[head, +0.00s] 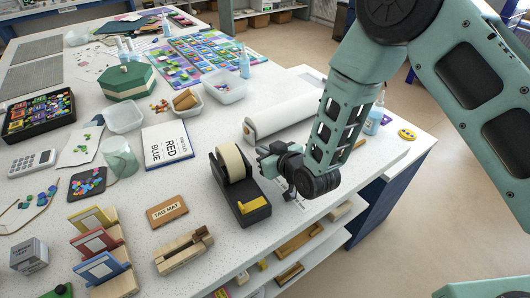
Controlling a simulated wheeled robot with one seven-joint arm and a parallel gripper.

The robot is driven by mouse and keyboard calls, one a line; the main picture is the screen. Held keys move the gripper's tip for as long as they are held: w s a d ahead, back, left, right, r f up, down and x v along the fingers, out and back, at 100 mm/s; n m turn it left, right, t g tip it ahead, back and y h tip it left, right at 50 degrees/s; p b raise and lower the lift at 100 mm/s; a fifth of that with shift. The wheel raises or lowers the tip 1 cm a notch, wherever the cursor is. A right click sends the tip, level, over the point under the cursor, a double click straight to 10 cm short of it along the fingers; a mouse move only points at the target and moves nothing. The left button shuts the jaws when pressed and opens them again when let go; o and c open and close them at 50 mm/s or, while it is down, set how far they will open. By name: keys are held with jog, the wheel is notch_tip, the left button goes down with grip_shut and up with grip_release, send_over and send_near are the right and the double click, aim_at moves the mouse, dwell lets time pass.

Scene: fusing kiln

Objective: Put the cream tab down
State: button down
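My gripper (268,160) is over the right part of the table, just right of a black tape dispenser (246,207) with a cream roll (231,163). Its fingers are small and dark here, and I cannot tell whether they are open or shut. I cannot make out a cream tab, in the fingers or on the table. A brown mat labelled TAG MAT (167,211) lies flat on the table front, left of the dispenser, and looks bare.
A wooden slotted block (184,252) and wooden stands with yellow, red and blue plates (96,241) are at the front. A white roll (285,112) lies behind my gripper. A RED BLUE booklet (167,146) lies mid-table. The table's right edge is close to my gripper.

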jog(key=c, duration=1.6)
grip_release()
jog(key=shift+s+f, duration=0.15)
jog(key=shift+f, duration=0.5)
jog(key=shift+r+p, duration=0.7)
jog(key=shift+p, duration=0.05)
jog(key=b+v, duration=0.3)
jog(key=v, duration=0.8)
jog(key=shift+s+d+r, duration=0.2)
jog(key=shift+d+r, duration=0.05)
jog(key=shift+r, duration=0.05)
jog(key=s+d+r+g+h, duration=0.2)
jog(key=s+r+g, duration=0.1)
jog(key=s, duration=0.4)
jog(key=s+d+r+g+h, duration=0.2)
jog(key=s+d+r+g, duration=0.1)
jog(key=s, duration=0.4)
jog(key=s+d+r+n+g+h, duration=0.1)
jog(key=s+d+r+g+h, duration=0.1)
jog(key=s+r+g, duration=0.3)
jog(key=shift+s+d+h, duration=0.1)
jog(key=shift+s+h, duration=0.15)
jog(key=shift+s, duration=0.4)
jog(key=shift+s+d+h, duration=0.15)
jog(key=shift+s+h, duration=0.1)
jog(key=shift+s, duration=0.4)
